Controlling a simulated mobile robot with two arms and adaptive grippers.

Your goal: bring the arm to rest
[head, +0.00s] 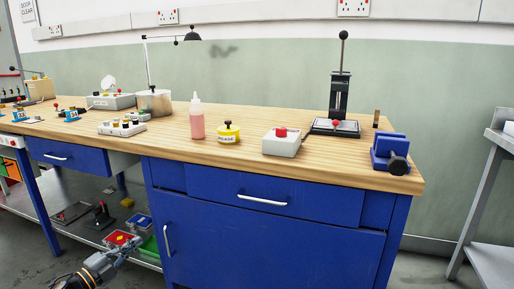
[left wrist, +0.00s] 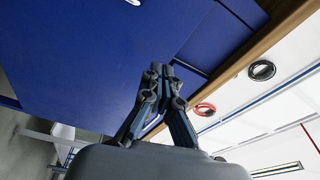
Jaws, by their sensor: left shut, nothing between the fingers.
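The blue cabinet front (left wrist: 90,60) fills much of that view behind the fingers. My right gripper is in neither view.
The wooden bench top (head: 240,158) carries a pink bottle (head: 197,122), a yellow pot (head: 229,133), a red-button box (head: 282,142), a black press (head: 340,100) and a blue vise (head: 390,152). A lower shelf (head: 75,222) holds trays. Grey floor shows in front.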

